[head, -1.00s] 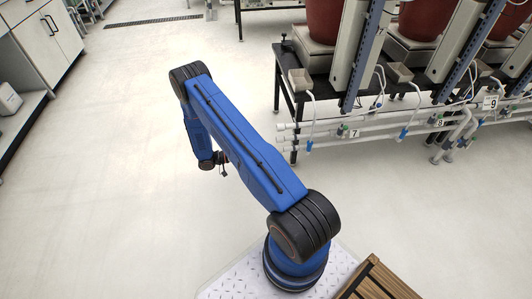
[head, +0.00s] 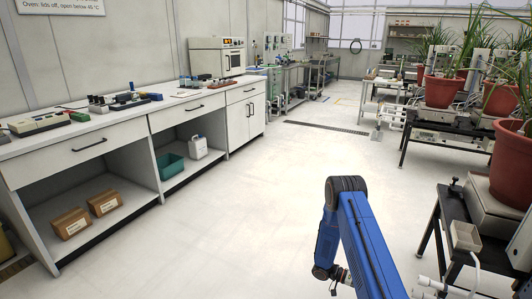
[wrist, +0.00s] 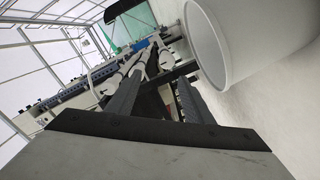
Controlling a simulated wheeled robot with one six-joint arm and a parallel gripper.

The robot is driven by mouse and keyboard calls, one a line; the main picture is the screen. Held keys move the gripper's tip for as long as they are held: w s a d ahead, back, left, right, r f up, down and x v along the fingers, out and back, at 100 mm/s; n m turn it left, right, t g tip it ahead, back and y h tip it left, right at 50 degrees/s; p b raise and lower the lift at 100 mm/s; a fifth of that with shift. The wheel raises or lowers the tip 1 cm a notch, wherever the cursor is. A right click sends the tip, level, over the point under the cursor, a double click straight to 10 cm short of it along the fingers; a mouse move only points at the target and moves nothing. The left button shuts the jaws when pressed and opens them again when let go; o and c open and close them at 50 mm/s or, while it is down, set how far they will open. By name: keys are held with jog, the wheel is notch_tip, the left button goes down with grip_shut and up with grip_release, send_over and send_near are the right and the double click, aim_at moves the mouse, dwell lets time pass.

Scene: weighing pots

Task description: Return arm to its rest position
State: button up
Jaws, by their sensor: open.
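My blue arm with dark joint covers stands at the lower right of the head view, bent at its elbow, with its forearm hanging down. My gripper (wrist: 158,82) shows in the wrist view as two dark fingers spread apart, with nothing held between them. In the head view only the small dark wrist end shows low beside the blue arm, and the fingers cannot be made out there.
A white cylindrical vessel (wrist: 245,45) shows large at the wrist view's upper right. A bench (head: 110,140) with open shelves runs along the left. Red plant pots (head: 441,91) stand on dark stands (head: 445,212) at the right. The floor (head: 235,215) between is clear.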

jog(key=s+a+r+n+t+y, duration=0.1)
jog(key=s+a+r+y, duration=0.15)
jog(key=r, duration=0.85)
jog(key=s+a+r+n+t+y, duration=0.1)
jog(key=s+a+r+n+y, duration=0.2)
jog(key=r, duration=0.9)
jog(key=s+a+r+t+y, duration=0.1)
jog(key=a+r+t+y, duration=0.2)
jog(key=r, duration=0.8)
jog(key=s+a+r+n+t+y, duration=0.2)
jog(key=s+a+r+n+t, duration=0.1)
jog(key=s+a+r, duration=0.2)
jog(key=s+a+r+n+t+y, duration=0.2)
jog(key=s+a+r, duration=0.3)
jog(key=s, duration=0.5)
jog(key=s+a+r+n+t+y, duration=0.2)
jog(key=s+a+r+n+t, duration=0.2)
jog(key=s+a+r, duration=0.1)
jog(key=s+r, duration=0.1)
jog(key=s, duration=0.1)
jog(key=shift+s, duration=0.4)
